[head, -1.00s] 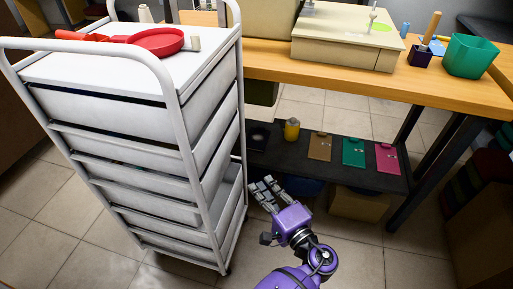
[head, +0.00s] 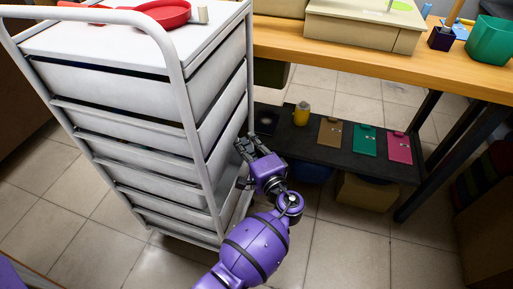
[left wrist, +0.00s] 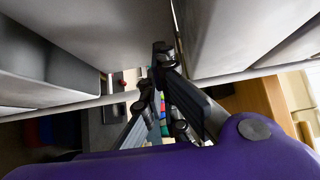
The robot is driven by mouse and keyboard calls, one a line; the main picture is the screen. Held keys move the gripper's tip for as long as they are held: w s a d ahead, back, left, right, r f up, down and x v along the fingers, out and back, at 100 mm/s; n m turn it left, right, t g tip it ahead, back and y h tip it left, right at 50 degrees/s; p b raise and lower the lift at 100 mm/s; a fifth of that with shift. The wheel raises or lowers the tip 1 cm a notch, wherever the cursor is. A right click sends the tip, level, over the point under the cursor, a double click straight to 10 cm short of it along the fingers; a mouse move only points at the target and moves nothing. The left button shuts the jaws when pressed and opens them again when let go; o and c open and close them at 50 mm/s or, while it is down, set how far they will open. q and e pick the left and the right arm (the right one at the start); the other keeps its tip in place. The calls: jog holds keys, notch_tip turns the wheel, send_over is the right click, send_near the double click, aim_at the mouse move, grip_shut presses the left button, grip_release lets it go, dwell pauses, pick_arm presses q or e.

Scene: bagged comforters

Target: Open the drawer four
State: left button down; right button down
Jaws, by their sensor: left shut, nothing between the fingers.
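The white drawer cart (head: 130,130) stands at the left in the head view, with several drawers stacked in its tube frame. No numbers show on the drawers, so I cannot tell for sure which is drawer four. Dark gaps separate the drawers. My left gripper (head: 250,147) is at the cart's right side, around the middle of its height, close to the drawer edges. In the left wrist view the left gripper (left wrist: 160,62) is shut and empty, its fingertips near a gap between grey drawer panels (left wrist: 235,35). Whether it touches the cart is unclear. My right gripper is out of view.
A red pan (head: 160,13) lies on the cart top. A wooden table (head: 400,65) stands to the right, with a beige box (head: 365,28) and a green bin (head: 492,40). Its dark low shelf (head: 300,140) holds a yellow container and several coloured cards. Tiled floor (head: 350,235) is free in front.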

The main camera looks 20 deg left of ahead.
pick_arm(q)
jog(key=shift+a, duration=0.45)
jog(key=shift+a, duration=0.1)
jog(key=a, duration=0.4)
jog(key=shift+a, duration=0.2)
jog(key=shift+w+d+f, duration=0.1)
